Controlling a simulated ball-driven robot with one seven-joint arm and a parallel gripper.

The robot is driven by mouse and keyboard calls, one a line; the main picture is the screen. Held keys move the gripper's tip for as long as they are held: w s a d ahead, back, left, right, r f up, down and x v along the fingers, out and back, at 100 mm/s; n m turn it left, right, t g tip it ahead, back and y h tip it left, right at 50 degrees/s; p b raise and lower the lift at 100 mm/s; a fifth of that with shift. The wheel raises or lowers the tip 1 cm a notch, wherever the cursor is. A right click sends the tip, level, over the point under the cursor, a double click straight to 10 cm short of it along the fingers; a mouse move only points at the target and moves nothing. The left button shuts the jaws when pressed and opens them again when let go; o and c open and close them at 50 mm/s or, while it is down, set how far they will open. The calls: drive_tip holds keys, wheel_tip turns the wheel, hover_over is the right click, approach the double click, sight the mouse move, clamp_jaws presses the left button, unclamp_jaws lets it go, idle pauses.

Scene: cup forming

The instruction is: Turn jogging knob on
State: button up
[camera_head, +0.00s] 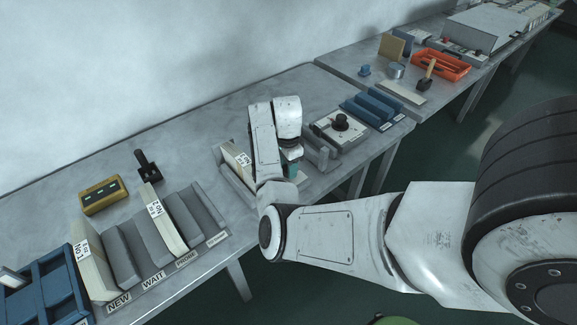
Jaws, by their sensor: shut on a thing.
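My gripper (291,165) points down over the table at the end of my bent arm, near the middle of the view. Its fingers are mostly hidden by my own arm. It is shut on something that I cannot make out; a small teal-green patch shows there. A black round knob (341,121) stands on a pale flat box (338,132) to the right of my gripper, apart from it. I cannot tell whether this is the jogging knob, or which way it is set.
A labelled rack (125,255) with upright boards stands at the front left, beside a blue tray (50,290). A yellow box (104,195) and a black lever (147,165) are behind. Blue blocks (372,108) are right; an orange tray (440,65) is on the far table.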

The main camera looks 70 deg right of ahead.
drive_tip(key=o, duration=1.1)
drive_tip(key=shift+c, duration=0.2)
wheel_tip(320, 180, up, 11)
drive_tip(key=b, duration=0.1)
drive_tip(key=shift+d, duration=0.15)
drive_tip(key=shift+w+f, duration=0.1)
